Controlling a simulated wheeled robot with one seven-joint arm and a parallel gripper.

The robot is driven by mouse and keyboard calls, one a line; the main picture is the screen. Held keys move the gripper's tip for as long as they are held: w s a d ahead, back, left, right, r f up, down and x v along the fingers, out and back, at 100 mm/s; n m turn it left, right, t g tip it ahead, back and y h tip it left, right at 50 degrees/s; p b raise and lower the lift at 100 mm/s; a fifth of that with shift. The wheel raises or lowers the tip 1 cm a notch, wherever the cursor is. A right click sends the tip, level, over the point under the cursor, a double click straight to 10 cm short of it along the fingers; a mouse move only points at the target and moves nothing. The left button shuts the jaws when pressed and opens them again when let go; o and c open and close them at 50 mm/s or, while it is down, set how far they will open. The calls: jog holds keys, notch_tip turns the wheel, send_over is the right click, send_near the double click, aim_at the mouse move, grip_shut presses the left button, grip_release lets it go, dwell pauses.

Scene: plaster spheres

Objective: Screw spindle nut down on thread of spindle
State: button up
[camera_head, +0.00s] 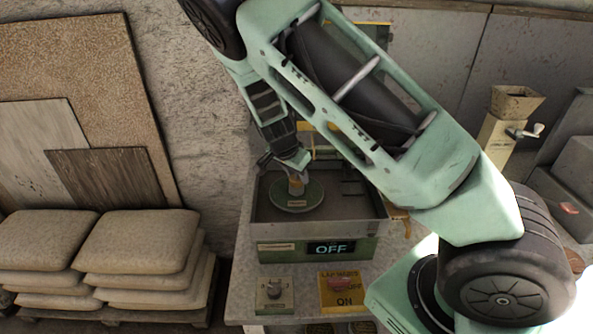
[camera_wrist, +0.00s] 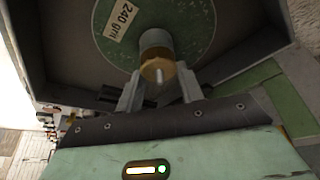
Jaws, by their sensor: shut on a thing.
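A brass-coloured spindle nut (camera_wrist: 157,69) sits between the two fingers of my gripper (camera_wrist: 159,78) in the wrist view. My gripper is shut on it. A thin grey pin, seemingly the spindle's threaded end, shows at the middle of the nut. Behind the nut is a pale grey cylinder (camera_wrist: 155,39) over a green disc (camera_wrist: 192,22) labelled 240 grit. In the head view, my gripper (camera_head: 297,176) points down over the green disc (camera_head: 291,205), with the nut low between its fingers. How far the nut is down the thread cannot be told.
The disc lies inside a grey open-topped basin (camera_head: 350,211). Its front carries a display (camera_head: 331,248) reading OFF. Sacks (camera_head: 135,240) are stacked left; a hand-cranked device (camera_head: 506,120) stands right.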

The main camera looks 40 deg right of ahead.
jog(key=o, duration=1.1)
jog(key=shift+c, duration=1.2)
